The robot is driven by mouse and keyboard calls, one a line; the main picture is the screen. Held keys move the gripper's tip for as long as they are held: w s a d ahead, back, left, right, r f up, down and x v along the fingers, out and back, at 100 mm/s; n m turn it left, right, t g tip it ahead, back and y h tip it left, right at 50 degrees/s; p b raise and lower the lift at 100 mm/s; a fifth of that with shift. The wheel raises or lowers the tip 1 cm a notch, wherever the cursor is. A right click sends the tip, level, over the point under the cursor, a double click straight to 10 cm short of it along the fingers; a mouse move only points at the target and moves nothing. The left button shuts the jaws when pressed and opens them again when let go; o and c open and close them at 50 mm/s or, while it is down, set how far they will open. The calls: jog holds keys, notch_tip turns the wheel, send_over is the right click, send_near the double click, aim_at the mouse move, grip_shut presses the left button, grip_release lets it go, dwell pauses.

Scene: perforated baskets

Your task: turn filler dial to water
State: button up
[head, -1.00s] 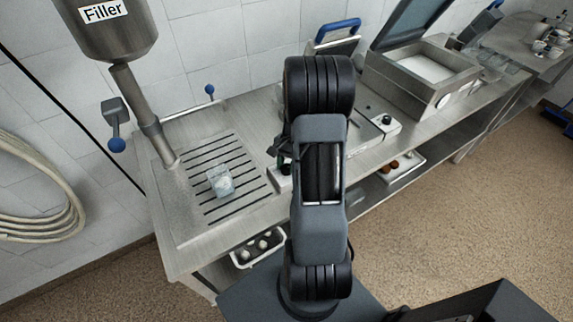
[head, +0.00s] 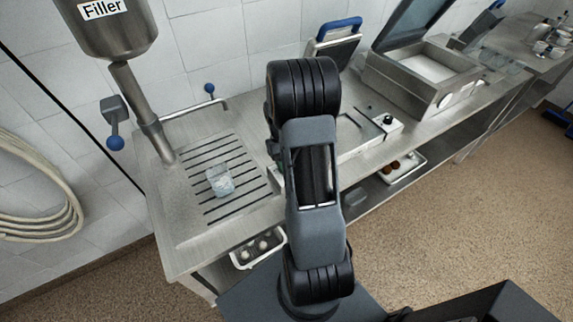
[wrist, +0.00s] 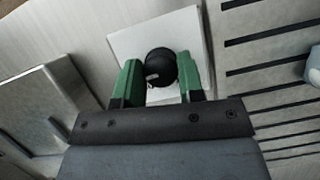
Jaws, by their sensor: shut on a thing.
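The filler (head: 115,35) is a steel hopper with a "Filler" label and a slanted pipe that ends over a slotted drain area. The dial (wrist: 161,66) is a round black knob with a light mark, on a white square panel (wrist: 128,42) in the wrist view. My gripper (wrist: 160,82) has its green fingers on both sides of the dial, shut on it. In the head view my arm hides the dial and the gripper's fingertips. The light mark on the dial points to the left in the wrist view. No lettering is readable on the panel.
A clear container (head: 220,180) stands on the slotted drain (head: 215,205), left of my arm. A second white box with a black knob (head: 387,121) sits right of my arm. A blue-handled press (head: 335,40) stands behind. A tray (head: 257,248) hangs below the counter.

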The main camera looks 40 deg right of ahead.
jog(key=n+h, duration=0.1)
jog(key=n, duration=0.3)
jog(key=shift+a+h, duration=0.1)
jog(key=shift+h, duration=0.3)
jog(key=shift+n+h, duration=0.6)
jog(key=shift+n, duration=1.6)
jog(key=o, duration=0.9)
jog(key=b+v, duration=0.1)
jog(key=v, duration=1.3)
jog(key=shift+s+a, duration=0.2)
